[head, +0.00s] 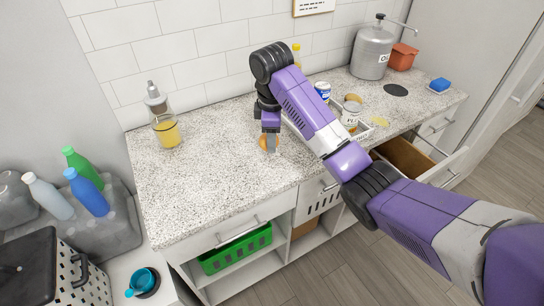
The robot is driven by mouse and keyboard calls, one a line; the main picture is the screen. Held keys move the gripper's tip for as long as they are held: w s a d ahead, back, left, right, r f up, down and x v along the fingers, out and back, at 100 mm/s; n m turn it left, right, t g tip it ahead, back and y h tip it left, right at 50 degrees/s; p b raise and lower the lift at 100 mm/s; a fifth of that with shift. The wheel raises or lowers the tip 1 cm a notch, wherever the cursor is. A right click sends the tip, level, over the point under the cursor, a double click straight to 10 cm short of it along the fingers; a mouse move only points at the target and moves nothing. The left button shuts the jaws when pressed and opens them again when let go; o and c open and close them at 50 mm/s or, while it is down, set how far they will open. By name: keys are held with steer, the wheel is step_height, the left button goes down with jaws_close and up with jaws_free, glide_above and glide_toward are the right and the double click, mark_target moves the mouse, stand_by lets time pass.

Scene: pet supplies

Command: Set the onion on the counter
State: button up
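The onion (263,142) is a small round orange-brown thing at my fingertips, low over the middle of the speckled counter (205,195). My gripper (268,144) points down and its fingers are around the onion, apparently shut on it. A finger hides part of the onion. I cannot tell whether the onion touches the counter.
A glass with yellow liquid (166,132) stands at the counter's back left. Right of my gripper are a blue can (322,90), a jar (351,110) and a large metal canister (371,52). An open drawer (405,157) juts out at right.

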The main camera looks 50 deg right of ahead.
steer(key=shift+f, duration=2.45)
steer(key=shift+f, duration=0.1)
steer(key=o, duration=1.5)
steer(key=shift+c, duration=0.2)
steer(key=r+p, duration=0.1)
steer(key=r, duration=0.2)
steer(key=r+p, duration=0.2)
steer(key=r, duration=0.2)
steer(key=s+a+r+p, duration=0.1)
steer(key=r, duration=0.3)
steer(key=shift+r+p, duration=0.1)
steer(key=shift+p, duration=0.3)
steer(key=shift+s+a+r+p, duration=0.15)
steer(key=shift+r+p, duration=0.15)
steer(key=shift+r, duration=0.15)
